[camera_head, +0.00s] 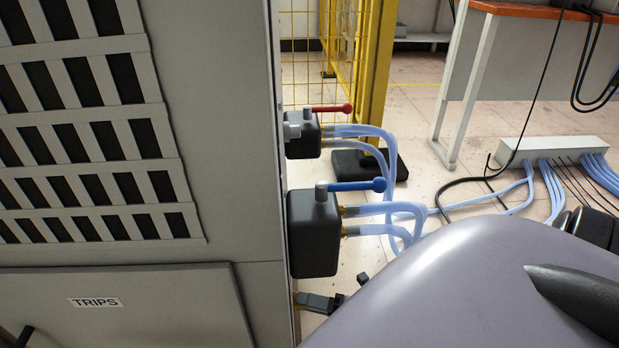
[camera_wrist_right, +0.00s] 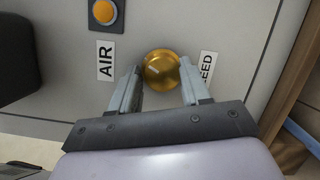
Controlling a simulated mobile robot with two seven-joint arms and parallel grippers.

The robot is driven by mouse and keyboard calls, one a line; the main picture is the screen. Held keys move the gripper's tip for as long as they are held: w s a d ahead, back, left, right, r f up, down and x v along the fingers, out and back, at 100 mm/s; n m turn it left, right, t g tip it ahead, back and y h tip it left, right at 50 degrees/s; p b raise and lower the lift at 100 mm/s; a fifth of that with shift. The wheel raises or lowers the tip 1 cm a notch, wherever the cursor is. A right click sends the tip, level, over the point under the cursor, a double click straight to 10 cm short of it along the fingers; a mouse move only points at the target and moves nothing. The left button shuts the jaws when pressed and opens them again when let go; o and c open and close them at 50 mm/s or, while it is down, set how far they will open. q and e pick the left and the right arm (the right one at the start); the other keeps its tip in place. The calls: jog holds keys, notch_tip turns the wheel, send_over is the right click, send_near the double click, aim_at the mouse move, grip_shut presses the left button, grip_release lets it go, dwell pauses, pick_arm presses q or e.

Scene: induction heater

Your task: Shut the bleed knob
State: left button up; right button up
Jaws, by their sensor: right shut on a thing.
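The bleed knob (camera_wrist_right: 162,72) is a round brass-coloured knob on a grey panel in the right wrist view. My right gripper (camera_wrist_right: 160,80) has one finger on each side of it and is shut on it. The right finger covers part of the BLEED label (camera_wrist_right: 208,68), so only its end letters can be read. In the head view the right gripper (camera_head: 316,302) is small and dark, low beside the cabinet's edge. The knob's face and any turn of it cannot be made out there. My left gripper is not in view.
An orange button (camera_wrist_right: 104,12) and an AIR label (camera_wrist_right: 105,60) are left of the knob. Above the gripper in the head view, black valve blocks carry a blue handle (camera_head: 358,186), a red handle (camera_head: 330,108) and clear blue hoses (camera_head: 405,208). The cabinet (camera_head: 150,250) fills the left.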

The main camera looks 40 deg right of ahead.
jog(key=n, duration=0.3)
jog(key=n+y, duration=0.1)
jog(key=n, duration=0.1)
jog(key=shift+w+f+t, duration=0.1)
jog(key=shift+f+t, duration=0.2)
jog(key=shift+n, duration=0.3)
jog(key=shift+r, duration=0.1)
jog(key=o, duration=1)
jog(key=shift+w, duration=0.1)
jog(key=shift+s, duration=0.2)
